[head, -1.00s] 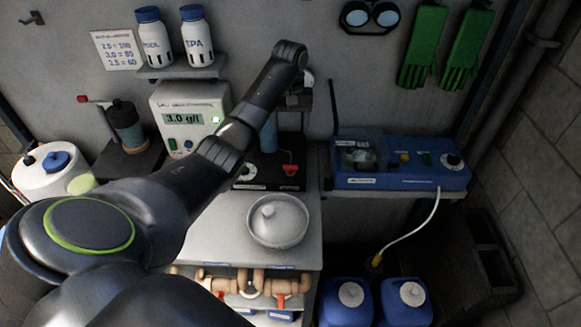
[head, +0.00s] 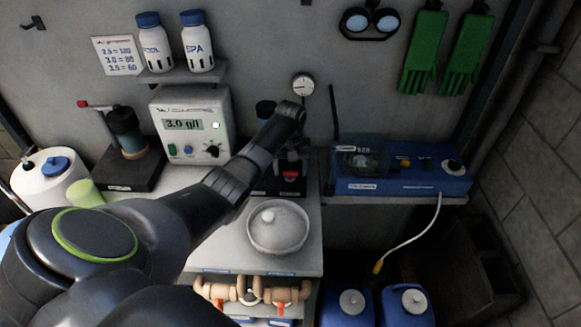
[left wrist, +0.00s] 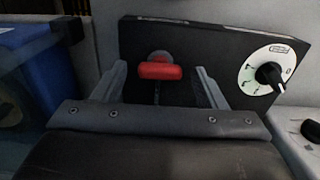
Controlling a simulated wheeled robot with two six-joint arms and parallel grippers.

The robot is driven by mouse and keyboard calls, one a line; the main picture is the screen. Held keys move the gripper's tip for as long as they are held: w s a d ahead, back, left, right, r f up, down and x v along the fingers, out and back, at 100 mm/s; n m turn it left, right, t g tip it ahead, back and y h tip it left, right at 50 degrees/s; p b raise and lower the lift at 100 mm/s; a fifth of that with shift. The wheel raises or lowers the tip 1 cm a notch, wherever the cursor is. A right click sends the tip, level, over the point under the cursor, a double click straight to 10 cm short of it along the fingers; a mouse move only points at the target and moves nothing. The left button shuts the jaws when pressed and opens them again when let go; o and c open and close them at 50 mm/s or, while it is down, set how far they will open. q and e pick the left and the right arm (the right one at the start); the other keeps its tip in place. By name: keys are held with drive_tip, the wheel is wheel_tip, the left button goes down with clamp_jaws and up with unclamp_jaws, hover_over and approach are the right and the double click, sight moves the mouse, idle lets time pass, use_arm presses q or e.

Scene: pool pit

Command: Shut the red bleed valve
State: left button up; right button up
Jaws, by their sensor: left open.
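The red bleed valve handle (left wrist: 160,71) is a short red bar across the front of a dark panel in the left wrist view. It looks level. In the head view the red handle (head: 290,176) shows at the back right of the counter. My left gripper (left wrist: 161,86) is open, with one finger on each side of the red bar and a gap visible at both sides. In the head view my left gripper (head: 291,156) is just above the handle, partly hidden by my own wrist. My right gripper is not in view.
A white dial with a black knob (left wrist: 270,76) sits right of the handle. A round gauge (head: 303,85) is on the wall behind. A blue pump unit (head: 400,172) is to the right.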

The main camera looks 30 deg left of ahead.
use_arm(q)
drive_tip(key=shift+c, duration=0.3)
drive_tip(key=c, duration=0.9)
